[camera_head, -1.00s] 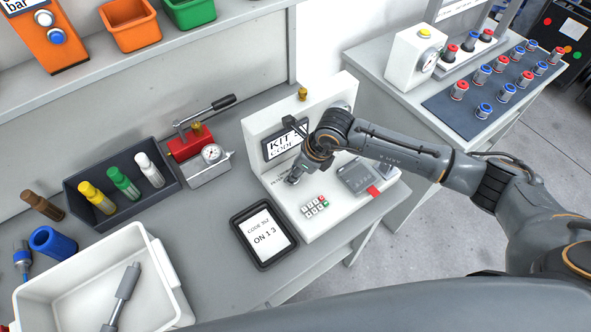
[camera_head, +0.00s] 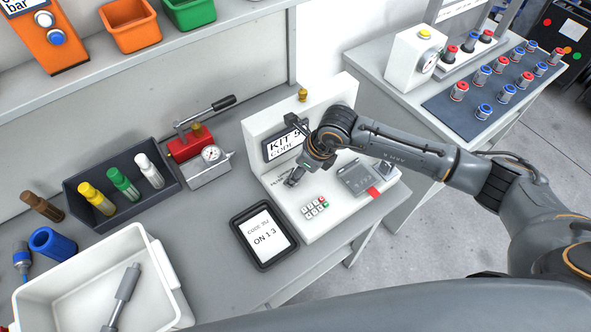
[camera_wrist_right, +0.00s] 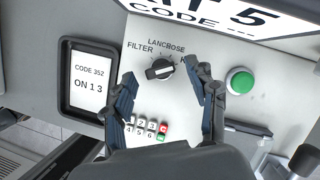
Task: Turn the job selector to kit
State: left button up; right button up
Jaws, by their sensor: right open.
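The job selector (camera_wrist_right: 160,69) is a black knob on the white test panel (camera_wrist_right: 190,35), with a pale mark on its right side towards the upper right. Printed labels around it read "FILTER", a middle word like "LANCBOSE", and one starting with "K" that my finger partly hides. My right gripper (camera_wrist_right: 163,76) is open, its two dark fingers on either side of the knob and apart from it. In the head view my right gripper (camera_head: 294,177) hangs over the panel and hides the knob. The display (camera_head: 284,143) reads "KIT 5" and "CODE ---". My left gripper is not in view.
A green button (camera_wrist_right: 240,81) is right of the knob, and a keypad (camera_wrist_right: 146,128) lies below. A tablet (camera_head: 264,235) reading "CODE 352, ON 1 3" lies left of the panel. A white bin (camera_head: 165,285) and a gauge pump (camera_head: 205,160) stand further left.

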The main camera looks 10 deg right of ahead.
jog(key=v, duration=1)
jog(key=shift+d+r, duration=0.2)
jog(key=shift+r, duration=0.15)
jog(key=shift+s, duration=0.1)
